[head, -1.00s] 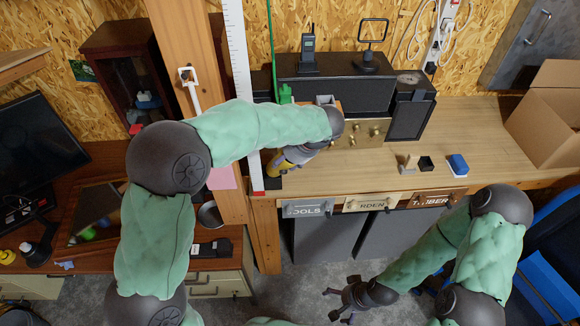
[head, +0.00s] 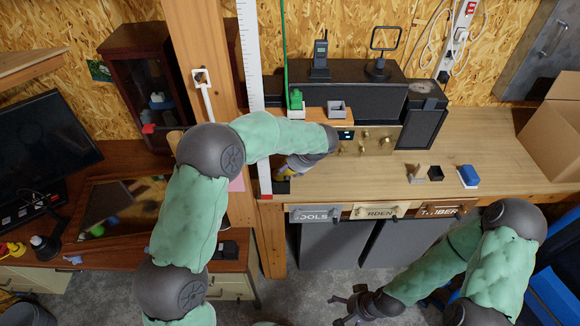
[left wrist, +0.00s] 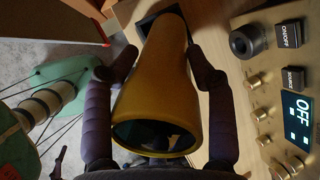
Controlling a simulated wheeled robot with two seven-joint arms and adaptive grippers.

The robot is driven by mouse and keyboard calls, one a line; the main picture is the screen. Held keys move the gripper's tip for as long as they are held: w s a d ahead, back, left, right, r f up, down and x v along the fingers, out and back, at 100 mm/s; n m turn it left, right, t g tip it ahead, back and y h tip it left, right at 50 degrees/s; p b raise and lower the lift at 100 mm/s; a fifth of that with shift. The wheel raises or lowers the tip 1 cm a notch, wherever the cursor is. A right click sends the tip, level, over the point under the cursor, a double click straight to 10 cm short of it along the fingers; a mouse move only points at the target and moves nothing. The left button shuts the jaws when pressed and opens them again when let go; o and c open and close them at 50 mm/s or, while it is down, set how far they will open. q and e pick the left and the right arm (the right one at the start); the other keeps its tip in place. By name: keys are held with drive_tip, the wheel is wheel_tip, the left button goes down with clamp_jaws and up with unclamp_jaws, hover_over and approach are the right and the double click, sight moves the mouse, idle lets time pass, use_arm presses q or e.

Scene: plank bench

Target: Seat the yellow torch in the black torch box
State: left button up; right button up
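The yellow torch (left wrist: 160,85) is between the two fingers of my left gripper (left wrist: 165,65), which press on its sides in the left wrist view. Its wide dark lens end faces the wrist camera, and its narrow end points away. A small part of the torch (head: 289,173) shows in the head view, under my left gripper (head: 296,165). The black torch box (left wrist: 148,24) shows as a dark edge at the torch's far end; it also appears in the head view (head: 281,187). Whether the torch is inside it is hidden. My right gripper (head: 352,302) is open and empty, low in front of the bench.
A brass-coloured panel with knobs (head: 372,141) stands just right of my left gripper. A white ruler (head: 250,85) and wooden post (head: 190,75) stand left. A small black box (head: 436,173) and blue block (head: 468,176) lie right. The bench's right half is mostly clear.

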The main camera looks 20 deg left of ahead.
use_arm(q)
drive_tip(key=o, duration=0.4)
drive_tip(key=shift+s+a+f, duration=0.25)
drive_tip(key=shift+a+f, duration=0.1)
drive_tip(key=shift+f, duration=0.15)
drive_tip(key=shift+w+a, duration=0.2)
drive_tip(key=shift+d+r, duration=0.1)
drive_tip(key=shift+d, duration=0.1)
drive_tip(key=v, duration=0.7)
drive_tip(key=shift+d+r, duration=0.15)
drive_tip(key=shift+d, duration=0.1)
